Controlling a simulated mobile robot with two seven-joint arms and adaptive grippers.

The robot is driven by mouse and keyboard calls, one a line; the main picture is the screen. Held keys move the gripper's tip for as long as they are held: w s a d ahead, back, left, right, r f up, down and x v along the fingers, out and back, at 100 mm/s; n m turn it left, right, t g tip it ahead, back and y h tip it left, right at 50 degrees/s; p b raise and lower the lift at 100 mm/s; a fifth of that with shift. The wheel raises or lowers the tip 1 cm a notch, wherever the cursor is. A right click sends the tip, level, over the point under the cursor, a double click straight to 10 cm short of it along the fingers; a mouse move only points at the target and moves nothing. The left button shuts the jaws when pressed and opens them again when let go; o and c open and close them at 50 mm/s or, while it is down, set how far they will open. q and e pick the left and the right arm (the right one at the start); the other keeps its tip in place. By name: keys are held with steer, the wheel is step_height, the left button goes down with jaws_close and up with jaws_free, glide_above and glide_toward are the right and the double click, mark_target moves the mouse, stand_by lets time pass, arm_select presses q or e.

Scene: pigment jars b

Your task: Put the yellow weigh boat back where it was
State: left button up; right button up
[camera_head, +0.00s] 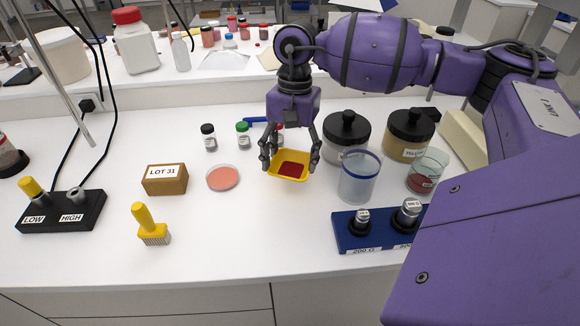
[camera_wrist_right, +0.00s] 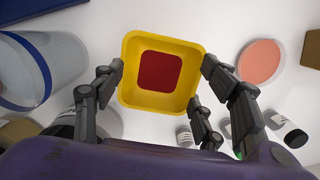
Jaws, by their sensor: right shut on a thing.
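The yellow weigh boat (camera_head: 288,178) is a small square tray with a patch of dark red powder (camera_head: 291,169) in it. My left gripper is not in view.
A pink dish (camera_head: 223,178) and LOT 31 block (camera_head: 165,180) stand left of the boat. A clear blue-rimmed beaker (camera_head: 358,182) and black-lidded jars (camera_head: 346,130) stand close on the right. Small vials (camera_head: 209,138) are behind.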

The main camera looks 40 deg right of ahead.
mark_target(290, 169)
steer(key=shift+w+f, duration=0.15)
steer(key=shift+f, duration=0.8)
steer(key=shift+w+f, duration=0.15)
steer(key=shift+f, duration=0.75)
steer(key=shift+f, duration=0.1)
steer(key=shift+f, duration=0.15)
steer(key=o, duration=0.9)
steer(key=shift+c, duration=0.2)
steer(key=shift+r, duration=0.2)
step_height(290, 169, up, 12)
steer(key=w+d, duration=0.1)
steer(key=shift+d+b, duration=0.2)
steer(key=shift+b, duration=0.15)
